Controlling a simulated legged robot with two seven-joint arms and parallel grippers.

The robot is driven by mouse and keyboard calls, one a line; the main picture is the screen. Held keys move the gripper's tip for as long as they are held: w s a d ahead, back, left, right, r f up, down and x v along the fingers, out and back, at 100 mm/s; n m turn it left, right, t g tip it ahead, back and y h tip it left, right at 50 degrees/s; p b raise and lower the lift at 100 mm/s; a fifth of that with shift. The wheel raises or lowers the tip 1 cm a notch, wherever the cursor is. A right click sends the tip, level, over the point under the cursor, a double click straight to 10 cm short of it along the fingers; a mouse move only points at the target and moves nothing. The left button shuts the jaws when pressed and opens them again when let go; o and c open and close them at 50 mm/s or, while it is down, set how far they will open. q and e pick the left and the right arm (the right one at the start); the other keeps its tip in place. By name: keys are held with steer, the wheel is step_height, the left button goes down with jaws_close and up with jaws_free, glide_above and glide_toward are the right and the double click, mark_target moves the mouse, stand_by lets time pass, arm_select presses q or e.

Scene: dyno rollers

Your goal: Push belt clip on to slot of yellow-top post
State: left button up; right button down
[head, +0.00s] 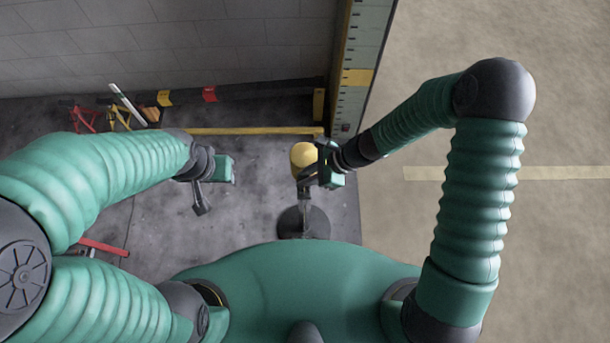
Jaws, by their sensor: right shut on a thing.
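The yellow-top post (303,154) stands on the floor, with its round yellow top up and a dark round base (316,224) below. My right gripper (303,180) is at the post, just below the yellow top in the picture. It is shut on a small dark piece, which looks like the belt clip; the jaws and arm hide most of it. I cannot tell whether the clip touches the slot, and the slot itself is not visible. My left gripper (203,204) is left of the post, apart from it; its jaw opening is unclear.
A grey block wall (180,55) runs along the back. A tall panel with a yellow band (357,78) stands behind the post. A yellow floor bar (255,131) and red and yellow stands (85,118) lie near the wall. Open floor (490,230) is on the right.

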steer(key=shift+f+b, duration=0.4)
steer(key=shift+f, duration=0.15)
steer(key=c, duration=1.3)
jaws_free()
steer(key=shift+r, duration=0.1)
